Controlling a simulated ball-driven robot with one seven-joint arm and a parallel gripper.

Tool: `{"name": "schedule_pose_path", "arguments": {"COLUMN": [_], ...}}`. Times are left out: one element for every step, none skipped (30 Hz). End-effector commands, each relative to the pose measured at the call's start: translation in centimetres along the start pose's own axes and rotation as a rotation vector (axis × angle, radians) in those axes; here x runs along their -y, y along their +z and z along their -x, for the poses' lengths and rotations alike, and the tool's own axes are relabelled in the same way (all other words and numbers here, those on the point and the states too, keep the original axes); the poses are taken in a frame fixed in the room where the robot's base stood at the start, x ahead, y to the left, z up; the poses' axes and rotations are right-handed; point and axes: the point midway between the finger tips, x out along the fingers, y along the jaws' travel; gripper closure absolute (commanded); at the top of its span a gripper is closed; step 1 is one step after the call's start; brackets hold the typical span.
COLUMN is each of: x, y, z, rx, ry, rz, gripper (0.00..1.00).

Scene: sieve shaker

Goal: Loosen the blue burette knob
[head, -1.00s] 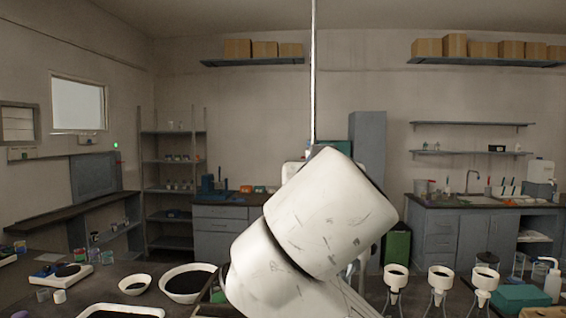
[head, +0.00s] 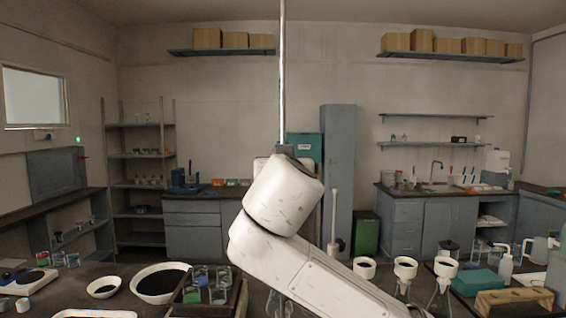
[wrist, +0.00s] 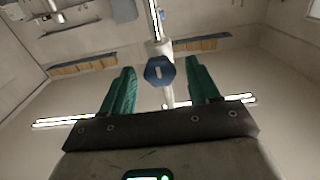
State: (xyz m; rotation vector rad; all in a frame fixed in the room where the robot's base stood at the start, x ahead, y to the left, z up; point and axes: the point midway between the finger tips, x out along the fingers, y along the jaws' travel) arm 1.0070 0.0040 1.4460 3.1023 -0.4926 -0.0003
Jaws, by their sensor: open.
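The blue burette knob (wrist: 159,71) shows in the wrist view as a dark blue faceted knob with a pale slot-like mark. It sits on a white vertical burette tube (wrist: 155,22). My gripper (wrist: 160,74) has two green fingers spread apart, one on each side of the knob in the picture. Gaps show between the knob and both fingers; I cannot tell how far ahead of the fingertips the knob is. In the head view a thin upright tube (head: 282,75) rises behind my arm. The knob and my gripper are hidden there by my arm.
A wooden tray of beakers (head: 238,300) stands left of my arm. A wide bowl (head: 140,290) and a smaller bowl (head: 97,294) are farther left. Several funnels on stands, including one funnel (head: 405,264), and a teal box (head: 478,283) stand to the right.

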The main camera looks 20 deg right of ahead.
Motion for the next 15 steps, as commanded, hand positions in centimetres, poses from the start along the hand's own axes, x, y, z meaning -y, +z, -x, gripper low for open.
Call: {"name": "schedule_pose_path", "arguments": {"x": [0.0,0.01,0.01,0.01,0.01,0.02,0.02,0.02,0.02,0.02,0.02,0.02,0.02,0.02,0.02], "y": [0.01,0.01,0.02,0.02,0.02,0.02,0.02,0.02,0.02,0.02,0.02,0.02,0.02,0.01,0.02], "z": [-0.04,-0.04,-0.03,-0.03,-0.02,-0.02,-0.01,-0.01,-0.01,-0.01,0.0,0.0,0.0,0.0,0.0], "rx": [0.0,0.0,0.0,0.0,0.0,0.0,0.0,0.0,0.0,0.0,0.0,0.0,0.0,0.0,0.0], "ry": [0.0,0.0,0.0,0.0,0.0,0.0,0.0,0.0,0.0,0.0,0.0,0.0,0.0,0.0,0.0], "rz": [0.0,0.0,0.0,0.0,0.0,0.0,0.0,0.0,0.0,0.0,0.0,0.0,0.0,0.0,-0.001], "gripper": [0.39,0.39,0.39,0.39,0.39,0.39,0.41,0.44,0.48,0.51,0.53,0.57,0.6,0.63,0.67]}}
